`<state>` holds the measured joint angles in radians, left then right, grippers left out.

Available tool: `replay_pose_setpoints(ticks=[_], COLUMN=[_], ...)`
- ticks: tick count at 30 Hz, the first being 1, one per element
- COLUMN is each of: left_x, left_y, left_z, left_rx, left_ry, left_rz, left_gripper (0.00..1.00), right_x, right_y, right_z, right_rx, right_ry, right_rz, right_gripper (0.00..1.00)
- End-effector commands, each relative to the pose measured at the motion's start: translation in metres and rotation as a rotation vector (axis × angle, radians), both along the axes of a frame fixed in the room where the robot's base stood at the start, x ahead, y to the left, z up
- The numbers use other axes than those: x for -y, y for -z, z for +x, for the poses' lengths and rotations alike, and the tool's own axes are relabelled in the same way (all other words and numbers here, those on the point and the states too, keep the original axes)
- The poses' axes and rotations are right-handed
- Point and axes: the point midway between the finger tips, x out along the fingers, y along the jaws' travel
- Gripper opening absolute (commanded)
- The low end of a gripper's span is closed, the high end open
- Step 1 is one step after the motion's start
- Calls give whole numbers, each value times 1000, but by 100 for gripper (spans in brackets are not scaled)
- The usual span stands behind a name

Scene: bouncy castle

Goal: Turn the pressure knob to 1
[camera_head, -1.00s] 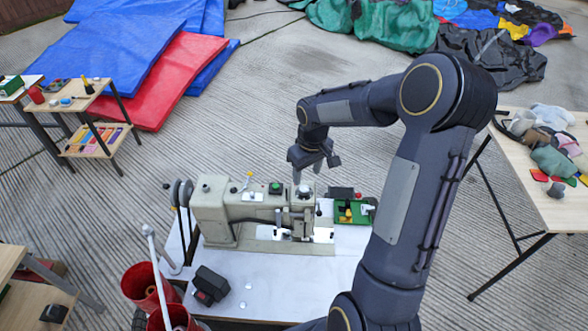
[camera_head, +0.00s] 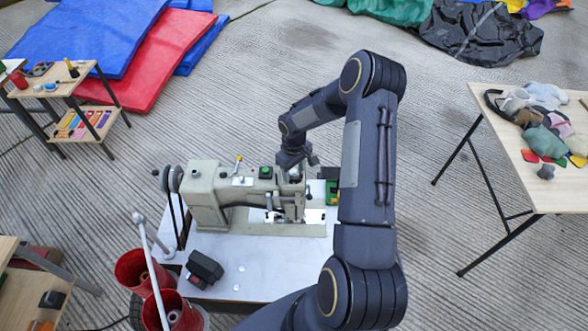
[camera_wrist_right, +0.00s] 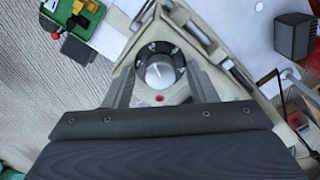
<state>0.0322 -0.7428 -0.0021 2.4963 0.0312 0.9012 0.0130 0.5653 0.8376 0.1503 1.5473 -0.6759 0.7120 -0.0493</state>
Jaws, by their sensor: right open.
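The pressure knob (camera_wrist_right: 160,72) is a round black dial with a silver middle on top of the pale sewing machine (camera_head: 208,205). Marks on the dial are too small to read in the right wrist view. The machine's pale body (camera_wrist_right: 206,100) also shows there. My right gripper (camera_head: 297,166) is at the head end of the machine, over the knob, which it mostly hides in the head view. In the right wrist view its fingers (camera_wrist_right: 160,80) are apart, one on each side of the knob. I cannot tell whether they touch it. My left gripper is out of view.
The machine stands on a white table (camera_head: 260,258) with a dark block (camera_head: 206,266) in front. A green tray (camera_head: 332,192) is beside the machine head, partly behind my arm. Red buckets (camera_head: 135,270) stand at the left; a wooden table (camera_head: 545,195) is at the right.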

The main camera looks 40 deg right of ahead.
Motion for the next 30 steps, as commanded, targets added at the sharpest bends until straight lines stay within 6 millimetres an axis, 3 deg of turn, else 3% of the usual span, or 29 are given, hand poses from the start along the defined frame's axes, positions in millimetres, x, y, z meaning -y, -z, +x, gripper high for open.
replay_pose_setpoints(ticks=[6,17,30], left_x=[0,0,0], left_y=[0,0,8], left_z=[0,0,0], left_rx=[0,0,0], left_ry=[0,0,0], left_rz=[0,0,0], left_gripper=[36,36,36], right_x=[0,0,0], right_y=[1,0,2], right_z=[0,0,0], right_rx=[0,0,0], right_ry=[0,0,-106], right_rz=[0,0,-1], right_gripper=[52,7,7])
